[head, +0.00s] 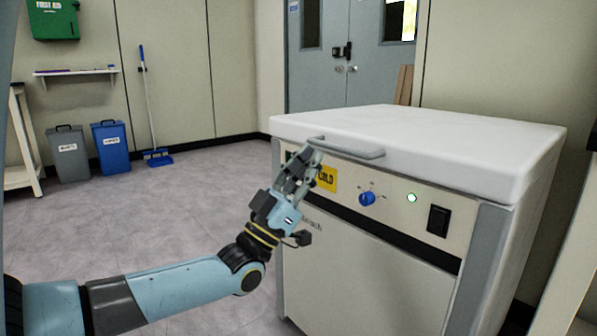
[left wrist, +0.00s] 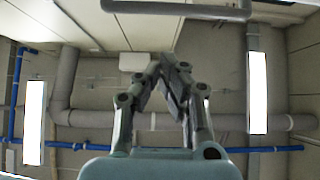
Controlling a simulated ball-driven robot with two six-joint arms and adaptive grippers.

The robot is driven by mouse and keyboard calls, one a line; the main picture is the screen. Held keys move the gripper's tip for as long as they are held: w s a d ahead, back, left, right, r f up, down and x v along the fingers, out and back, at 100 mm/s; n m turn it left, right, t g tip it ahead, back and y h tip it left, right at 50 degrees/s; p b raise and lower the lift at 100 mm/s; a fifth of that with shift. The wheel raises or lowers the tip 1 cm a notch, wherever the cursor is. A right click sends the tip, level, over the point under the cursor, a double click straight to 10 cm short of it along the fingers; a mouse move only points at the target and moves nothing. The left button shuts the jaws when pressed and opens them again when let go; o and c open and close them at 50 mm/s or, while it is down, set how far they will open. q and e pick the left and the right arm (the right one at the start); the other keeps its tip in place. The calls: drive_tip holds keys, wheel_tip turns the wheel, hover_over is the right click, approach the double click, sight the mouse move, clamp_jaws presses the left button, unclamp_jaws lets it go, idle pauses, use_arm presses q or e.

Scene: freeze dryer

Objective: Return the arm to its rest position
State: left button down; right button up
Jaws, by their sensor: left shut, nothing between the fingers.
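My left arm (head: 180,285) comes in from the lower left of the head view. Its gripper (head: 308,152) points up in front of the freeze dryer (head: 365,275), close to the left end of the grey lid handle (head: 345,148). I cannot tell whether the fingers touch the handle. In the left wrist view the gripper (left wrist: 162,62) is shut and empty, with a grey bar (left wrist: 175,8) across the top edge. The white lid (head: 430,138) lies closed on the dryer. My right gripper is in neither view.
The dryer's front has a blue knob (head: 367,198), a lit green light (head: 411,198) and a black switch (head: 438,221). A grey bin (head: 69,155), a blue bin (head: 111,148) and a broom (head: 148,100) stand at the back left. The floor (head: 170,205) left of the dryer is clear.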

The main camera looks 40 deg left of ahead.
use_arm(q)
drive_tip(key=shift+v, duration=1.75)
drive_tip(key=shift+w, duration=0.1)
